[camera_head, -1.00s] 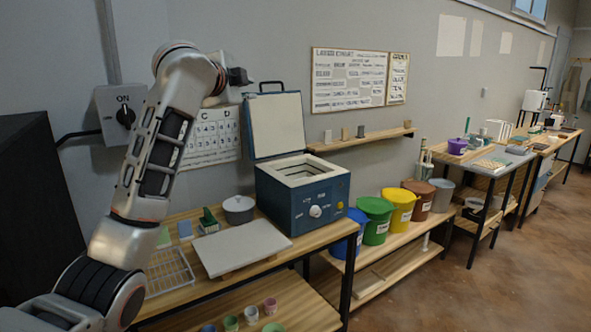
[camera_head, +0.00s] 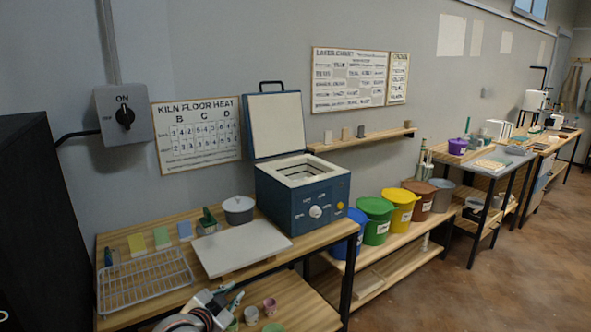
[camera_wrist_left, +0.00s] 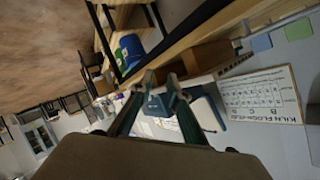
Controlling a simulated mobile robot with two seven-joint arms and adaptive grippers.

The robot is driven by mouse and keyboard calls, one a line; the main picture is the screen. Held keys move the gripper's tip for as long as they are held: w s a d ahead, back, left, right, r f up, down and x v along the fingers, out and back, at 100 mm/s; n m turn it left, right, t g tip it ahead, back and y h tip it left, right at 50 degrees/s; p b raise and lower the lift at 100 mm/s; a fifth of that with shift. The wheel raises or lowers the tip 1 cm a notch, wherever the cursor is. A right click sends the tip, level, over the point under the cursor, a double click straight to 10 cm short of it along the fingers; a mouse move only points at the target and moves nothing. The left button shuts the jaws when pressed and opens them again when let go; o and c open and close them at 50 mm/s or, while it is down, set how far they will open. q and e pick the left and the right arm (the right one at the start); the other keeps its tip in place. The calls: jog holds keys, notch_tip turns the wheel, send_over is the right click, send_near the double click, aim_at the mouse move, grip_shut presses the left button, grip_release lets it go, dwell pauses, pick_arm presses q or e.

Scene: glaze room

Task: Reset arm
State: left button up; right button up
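My left arm is low at the bottom of the head view. My left gripper (camera_head: 233,295) is in front of the near workbench (camera_head: 262,270), by the small cups on its lower shelf. Its two dark fingers stand apart with nothing seen between them. In the left wrist view the fingers (camera_wrist_left: 161,82) also show a gap, with the tilted room beyond. I cannot tell whether the gripper touches the shelf or cups. My right arm and gripper are in neither view.
On the bench stand a blue kiln (camera_head: 305,205) with its lid up, a pale board (camera_head: 240,248), a wire rack (camera_head: 145,280) and a grey pot (camera_head: 238,210). Small cups (camera_head: 270,307) are below. A wall switch (camera_head: 124,115) reads ON. Floor at right (camera_head: 480,290) is clear.

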pick_arm(q)
jog(key=s+a+f+n, duration=0.1)
jog(key=s+f, duration=0.5)
jog(key=s, duration=0.5)
jog(key=s+a+f+n+g, duration=0.1)
jog(key=s+f+n, duration=0.1)
jog(key=s+f, duration=0.5)
jog(key=s+a+f+n+g, duration=0.1)
jog(key=s+f, duration=0.6)
jog(key=s, duration=0.9)
jog(key=shift+f+n, duration=0.25)
jog(key=shift+n, duration=0.45)
